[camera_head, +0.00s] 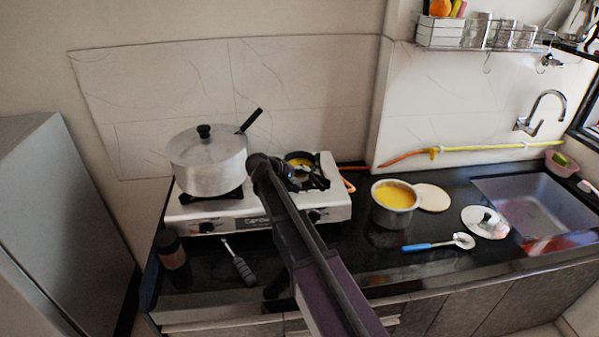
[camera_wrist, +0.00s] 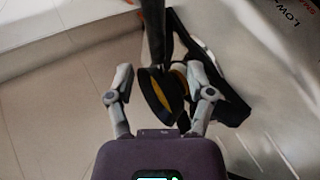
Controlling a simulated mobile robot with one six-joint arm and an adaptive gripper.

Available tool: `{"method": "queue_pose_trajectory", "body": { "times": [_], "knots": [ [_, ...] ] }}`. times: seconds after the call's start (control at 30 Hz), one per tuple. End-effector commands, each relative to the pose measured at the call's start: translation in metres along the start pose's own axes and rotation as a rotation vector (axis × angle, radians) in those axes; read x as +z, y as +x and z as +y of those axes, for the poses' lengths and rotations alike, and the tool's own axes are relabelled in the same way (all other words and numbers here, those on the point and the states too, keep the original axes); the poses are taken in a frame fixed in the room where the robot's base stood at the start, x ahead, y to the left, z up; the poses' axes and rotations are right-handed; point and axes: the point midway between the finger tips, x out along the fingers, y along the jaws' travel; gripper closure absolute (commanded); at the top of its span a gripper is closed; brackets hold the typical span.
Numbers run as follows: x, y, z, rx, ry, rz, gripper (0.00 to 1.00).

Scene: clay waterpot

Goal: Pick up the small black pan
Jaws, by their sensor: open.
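The small black pan (camera_head: 299,155) sits on the right burner of the white stove, with something yellow inside. My gripper (camera_head: 283,172) is at the pan's near left side and hides part of it. In the wrist view, the pan (camera_wrist: 151,98) shows as a dark round rim with yellow between the two fingers of my gripper (camera_wrist: 160,75). The fingers stand apart, one on each side. I cannot tell whether either finger touches the pan.
A lidded silver pot (camera_head: 208,165) stands on the left burner of the white stove (camera_head: 240,222). A steel pot with yellow contents (camera_head: 394,207), a blue-handled spoon (camera_head: 430,244) and a lid (camera_head: 485,222) are on the black counter to the right. The tiled wall is behind.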

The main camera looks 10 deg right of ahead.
Motion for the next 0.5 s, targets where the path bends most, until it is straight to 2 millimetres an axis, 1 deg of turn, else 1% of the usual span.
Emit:
{"method": "queue_pose_trajectory", "body": {
  "times": [0.07, 0.5],
  "knots": [
    [-0.0001, 0.0036, -0.0005, 0.0, 0.0, 0.0, 0.31],
    [0.0005, 0.0061, 0.0, 0.0, 0.0, 0.0, 0.31]
  ]
}}
